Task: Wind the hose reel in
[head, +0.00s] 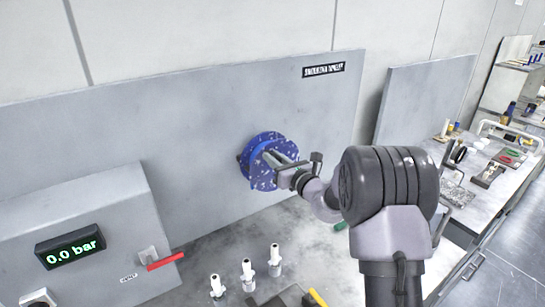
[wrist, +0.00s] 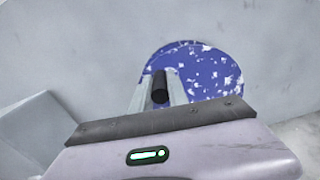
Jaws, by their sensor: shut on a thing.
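The hose reel (head: 262,174) is a blue disc with white worn specks, mounted on the grey upright panel. In the wrist view the reel (wrist: 210,72) fills the upper middle. Its black crank handle (wrist: 159,87) stands out from the disc, left of the disc's middle. My gripper (wrist: 158,90) is shut on the handle, with one finger on each side of it. In the head view my gripper (head: 281,165) reaches the reel's face from the right and covers part of it. No hose can be made out.
A grey box with a 0.0 bar display (head: 70,247) and a red lever (head: 165,260) stands at the left. Several white nozzle-like fittings (head: 247,270) stand upright on the bench below the reel. A cluttered workbench (head: 480,180) lies to the right.

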